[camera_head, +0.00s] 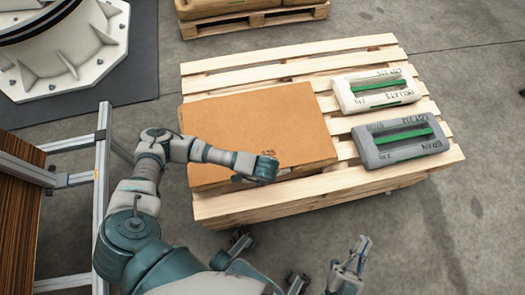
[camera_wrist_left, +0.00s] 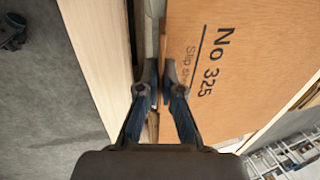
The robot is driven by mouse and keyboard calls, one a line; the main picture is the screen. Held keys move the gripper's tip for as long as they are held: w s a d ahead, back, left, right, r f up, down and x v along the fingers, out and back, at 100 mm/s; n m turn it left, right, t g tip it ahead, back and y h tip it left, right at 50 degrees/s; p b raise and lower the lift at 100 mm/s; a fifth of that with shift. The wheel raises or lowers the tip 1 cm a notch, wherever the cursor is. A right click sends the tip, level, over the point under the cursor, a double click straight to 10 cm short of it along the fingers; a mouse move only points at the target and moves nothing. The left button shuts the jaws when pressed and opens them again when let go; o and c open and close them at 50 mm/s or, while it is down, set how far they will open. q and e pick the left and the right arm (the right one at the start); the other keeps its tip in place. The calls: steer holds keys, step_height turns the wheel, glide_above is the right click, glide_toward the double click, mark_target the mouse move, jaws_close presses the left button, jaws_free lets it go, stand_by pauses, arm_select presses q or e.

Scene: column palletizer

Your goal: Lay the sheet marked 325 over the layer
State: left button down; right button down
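The brown sheet marked 325 (camera_head: 260,125) lies over the left part of the wooden pallet. Its print "No 325" shows in the left wrist view (camera_wrist_left: 245,60). Two packs rest on the right of the pallet: a white one (camera_head: 348,95) and a grey one (camera_head: 372,152), each with a green strip. My left gripper (camera_head: 265,170) is at the sheet's near edge, beside the print. In the wrist view its fingertips (camera_wrist_left: 161,75) are close together at that edge and appear shut on it. My right gripper (camera_head: 362,245) is empty in front of the pallet, its fingers slightly apart. What lies under the sheet is hidden.
The pallet (camera_head: 240,207) has bare slats at its far and near sides. Another loaded pallet (camera_head: 255,22) stands behind. A white machine base (camera_head: 75,60) is at the upper left, and a metal frame (camera_head: 102,190) is at the left. The floor at the right is clear.

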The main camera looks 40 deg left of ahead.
arm_select(q)
steer(key=shift+f, duration=0.15)
steer(key=c, duration=1.2)
jaws_free()
steer(key=shift+c, duration=0.2)
steer(key=v, duration=1.2)
